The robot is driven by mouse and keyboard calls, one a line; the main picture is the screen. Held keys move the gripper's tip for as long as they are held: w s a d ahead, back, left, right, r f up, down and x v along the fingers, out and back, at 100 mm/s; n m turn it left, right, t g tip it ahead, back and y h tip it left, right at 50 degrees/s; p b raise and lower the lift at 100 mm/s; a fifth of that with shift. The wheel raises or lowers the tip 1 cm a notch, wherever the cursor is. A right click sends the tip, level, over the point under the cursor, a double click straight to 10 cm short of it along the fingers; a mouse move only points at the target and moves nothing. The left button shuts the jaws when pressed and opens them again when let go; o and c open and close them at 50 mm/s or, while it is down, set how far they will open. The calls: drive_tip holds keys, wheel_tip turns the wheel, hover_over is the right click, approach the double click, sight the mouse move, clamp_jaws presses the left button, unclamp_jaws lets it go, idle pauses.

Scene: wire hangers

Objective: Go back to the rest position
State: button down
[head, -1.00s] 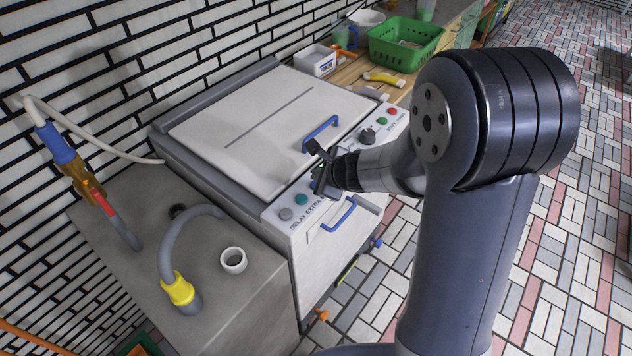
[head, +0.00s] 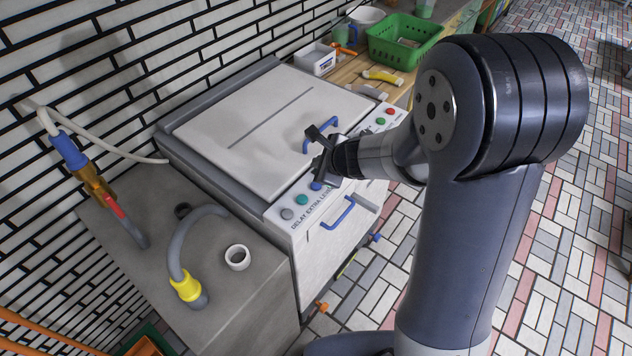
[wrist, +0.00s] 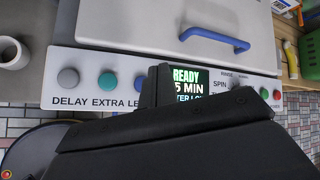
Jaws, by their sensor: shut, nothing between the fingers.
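My gripper (head: 320,154) is shut and empty. In the head view it hangs over the front edge of the white machine (head: 200,137), above the sloped control panel, near the lid's blue handle. A blue button (head: 317,186) shows just below it. In the wrist view my dark gripper fills the lower middle and hides part of the panel. Behind it a display (wrist: 187,80) reads "READY" and "5 MIN", partly covered. Grey (wrist: 68,77), green (wrist: 107,82) and blue (wrist: 142,84) buttons show to its left.
A blue lid handle (head: 321,131) and a blue front handle (head: 338,213) stick out from the machine. A grey counter (head: 215,284) at left holds a white cup (head: 237,257) and a yellow-ended hose (head: 186,286). A green basket (head: 402,42) stands behind. Tiled floor at right is open.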

idle(0.4)
drive_tip(key=shift+f+b, duration=0.7)
drive_tip(key=shift+f, duration=0.05)
drive_tip(key=r+p, duration=0.1)
drive_tip(key=p, duration=0.1)
drive_tip(key=shift+r+p, duration=0.4)
wheel_tip(320, 180, up, 4)
drive_tip(key=p, duration=0.3)
drive_tip(key=shift+f, duration=0.2)
drive_tip(key=shift+f, duration=0.1)
